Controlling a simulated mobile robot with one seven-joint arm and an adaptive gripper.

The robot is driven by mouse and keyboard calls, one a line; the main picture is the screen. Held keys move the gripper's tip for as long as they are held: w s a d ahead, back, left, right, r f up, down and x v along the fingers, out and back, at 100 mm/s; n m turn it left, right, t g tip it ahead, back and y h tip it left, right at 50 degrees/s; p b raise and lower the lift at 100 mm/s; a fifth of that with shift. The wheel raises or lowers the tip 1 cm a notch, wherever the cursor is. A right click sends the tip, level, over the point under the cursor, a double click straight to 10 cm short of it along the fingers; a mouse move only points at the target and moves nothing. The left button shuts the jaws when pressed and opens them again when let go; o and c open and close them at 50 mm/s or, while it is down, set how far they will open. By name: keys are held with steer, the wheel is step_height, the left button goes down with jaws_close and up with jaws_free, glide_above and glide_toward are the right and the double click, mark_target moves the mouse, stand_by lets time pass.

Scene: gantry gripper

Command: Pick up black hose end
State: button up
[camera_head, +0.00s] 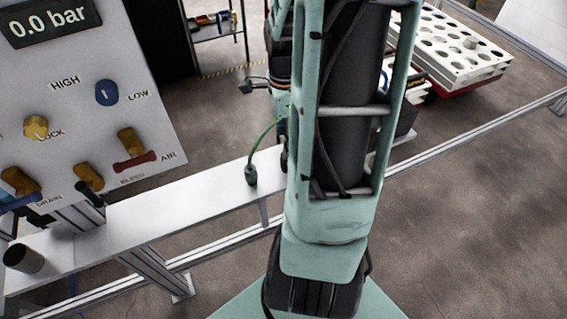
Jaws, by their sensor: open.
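A thin green hose (263,135) curves down to a small dark end fitting (251,175), which stands upright on the pale narrow shelf (185,195). The hose's other end runs behind my teal arm, so it is hidden. A short black cylinder (23,258) sits at the shelf's left end. A black stub (90,193) sticks out at the panel's lower edge. I cannot tell for certain which of these dark pieces is the black hose end. My arm fills the middle of the view, and I cannot make out my gripper or its fingertips.
A grey panel (100,110) at the upper left carries a 0.0 bar display (47,20), a blue knob (107,93) and several yellow knobs. A white rack with holes (450,50) stands at the upper right. A metal rail (470,130) crosses the right side above open floor.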

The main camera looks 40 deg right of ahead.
step_height(320, 180, down, 4)
steer(key=shift+f, duration=0.15)
steer(key=shift+s+f, duration=0.1)
steer(key=shift+f, duration=0.45)
steer(key=shift+s+d+f, duration=0.15)
steer(key=shift+f, duration=1.95)
steer(key=shift+c, duration=0.2)
steer(key=c, duration=1.1)
steer(key=shift+c, duration=0.2)
steer(key=shift+r+p, duration=0.1)
steer(key=shift+p, duration=0.2)
